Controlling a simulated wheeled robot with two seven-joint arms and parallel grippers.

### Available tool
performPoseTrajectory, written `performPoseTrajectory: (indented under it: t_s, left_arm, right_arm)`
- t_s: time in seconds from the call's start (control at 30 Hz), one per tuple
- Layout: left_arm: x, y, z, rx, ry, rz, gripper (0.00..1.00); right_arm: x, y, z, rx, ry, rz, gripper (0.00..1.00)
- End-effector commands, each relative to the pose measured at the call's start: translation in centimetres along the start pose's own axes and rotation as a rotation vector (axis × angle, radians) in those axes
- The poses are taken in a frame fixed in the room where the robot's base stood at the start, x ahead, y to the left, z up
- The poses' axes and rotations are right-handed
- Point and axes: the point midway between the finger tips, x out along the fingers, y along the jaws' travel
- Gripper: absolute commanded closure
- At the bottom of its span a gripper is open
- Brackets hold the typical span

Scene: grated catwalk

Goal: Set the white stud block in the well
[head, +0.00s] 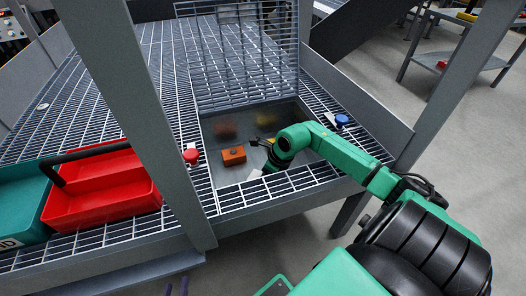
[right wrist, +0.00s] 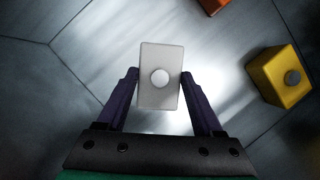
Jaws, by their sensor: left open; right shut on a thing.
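The white stud block (right wrist: 158,75) is between the fingers of my right gripper (right wrist: 159,92), which is shut on it. Its round stud faces the right wrist camera. In the head view my right arm reaches down into the well (head: 228,178), a sunken grey compartment under a raised grated lid (head: 245,55). A pale patch of the white block shows beside the arm in the well; the right gripper is mostly hidden there. I cannot tell whether the block touches the floor. My left gripper (head: 176,287) is open at the bottom edge, away from the well.
An orange block (head: 233,155) and a yellow block (right wrist: 281,75) stand in the well near the white one. A red knob (head: 191,156) and a blue knob (head: 342,120) flank the opening. A red caddy (head: 100,205) and a teal bin (head: 22,205) stand left, beyond a grey post (head: 150,110).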

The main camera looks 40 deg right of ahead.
Motion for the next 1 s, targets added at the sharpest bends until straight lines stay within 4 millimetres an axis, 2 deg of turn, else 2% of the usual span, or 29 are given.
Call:
performPoseTrajectory:
  t_s: [0.13, 0.17, 0.2, 0.23, 0.53, 0.63, 0.77, 0.87, 1.0]
  left_arm:
    - [0.1, -0.1, 0.2, 0.000, 0.002, 0.000, 0.48]
    - [0.1, -0.1, 0.2, -0.001, 0.004, 0.000, 0.48]
    - [0.1, -0.1, 0.1, -0.001, 0.004, 0.000, 0.48]
    - [0.1, -0.1, 0.1, -0.001, 0.003, 0.000, 0.48]
    - [0.1, 0.0, 0.1, -0.001, 0.003, 0.000, 0.48]
    - [-0.1, 0.1, -0.2, 0.000, -0.003, 0.000, 0.48]
    - [-0.6, 0.6, -1.2, 0.006, -0.021, 0.001, 0.48]
    - [-1.1, 1.0, -3.0, 0.015, -0.034, 0.002, 0.48]
    - [-1.8, 1.6, -4.4, 0.024, -0.064, 0.002, 0.48]
  right_arm:
    - [0.3, 0.0, -0.1, 0.000, 0.000, -0.001, 0.94]
    - [0.3, 0.0, -0.1, 0.000, 0.000, -0.001, 0.28]
    - [0.2, 0.0, -0.1, 0.000, 0.000, 0.000, 0.13]
    - [0.2, 0.0, -0.1, 0.000, 0.000, 0.000, 0.02]
    - [0.1, 0.0, 0.0, 0.001, 0.000, 0.000, 0.02]
    - [-0.6, 0.0, 0.1, 0.000, 0.001, -0.001, 0.02]
    - [-3.0, -0.1, 0.1, -0.001, 0.003, -0.002, 0.02]
    - [-5.5, -0.1, 0.1, -0.001, 0.005, -0.002, 0.02]
    - [-8.8, 0.0, 0.1, 0.000, 0.004, 0.000, 0.02]
